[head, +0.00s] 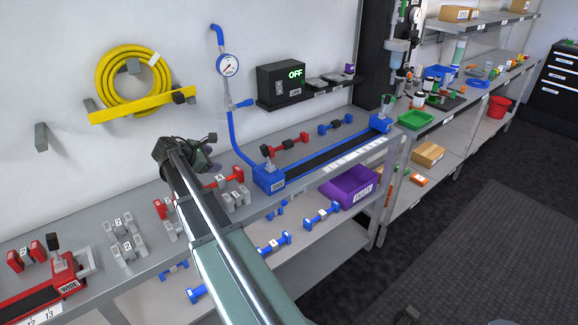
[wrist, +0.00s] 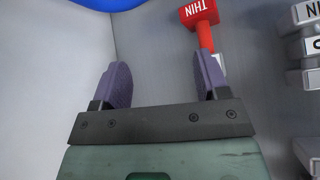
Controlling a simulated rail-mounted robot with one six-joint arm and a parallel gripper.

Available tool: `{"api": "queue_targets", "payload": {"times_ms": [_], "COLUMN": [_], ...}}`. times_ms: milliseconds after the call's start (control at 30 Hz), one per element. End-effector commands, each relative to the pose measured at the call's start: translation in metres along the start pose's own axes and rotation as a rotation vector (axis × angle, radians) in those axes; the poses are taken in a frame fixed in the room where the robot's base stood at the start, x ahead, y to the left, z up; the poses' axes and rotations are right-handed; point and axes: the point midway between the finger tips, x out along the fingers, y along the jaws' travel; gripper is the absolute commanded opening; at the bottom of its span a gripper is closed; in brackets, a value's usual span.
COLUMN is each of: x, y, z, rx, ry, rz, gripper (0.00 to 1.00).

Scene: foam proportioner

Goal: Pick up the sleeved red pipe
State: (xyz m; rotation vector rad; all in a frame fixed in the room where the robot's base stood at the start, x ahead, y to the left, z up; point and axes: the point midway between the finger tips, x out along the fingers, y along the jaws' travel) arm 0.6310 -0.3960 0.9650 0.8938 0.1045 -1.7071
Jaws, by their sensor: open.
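My gripper (wrist: 162,72) is open and empty in the wrist view, its two purple pads apart. A red pipe (wrist: 206,34) with a block end marked "THIN" lies just beyond the right finger; its lower part is hidden behind that finger. In the head view, my arm's dark wrist end (head: 182,154) is above the grey bench, and my arm hides part of the bench. A red end piece (head: 229,176) shows just right of the arm. Another red pipe (head: 285,145) with dark parts lies farther back.
Grey clamp blocks (head: 123,238) stand left of my arm, and a grey block (wrist: 307,45) is at the right of the wrist view. A blue fixture (head: 268,179) with a gauge (head: 228,65) stands to the right. A red fixture (head: 62,275) is at lower left.

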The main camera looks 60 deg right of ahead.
Motion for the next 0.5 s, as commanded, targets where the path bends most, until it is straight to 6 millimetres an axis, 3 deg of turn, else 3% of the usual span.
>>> {"api": "queue_targets", "payload": {"times_ms": [33, 100, 167, 300, 500], "x": [0.064, 0.107, 0.132, 0.151, 0.161], "y": [0.016, 0.027, 0.021, 0.011, 0.009], "z": [-0.006, 0.021, 0.045, 0.073, 0.077], "rx": [-0.121, -0.27, -0.322, -0.356, -0.355], "ry": [-0.094, -0.204, -0.258, -0.303, -0.303], "rz": [0.005, -0.02, -0.075, -0.148, -0.15], "gripper": [0.68, 0.68, 0.68, 0.68, 0.68]}}
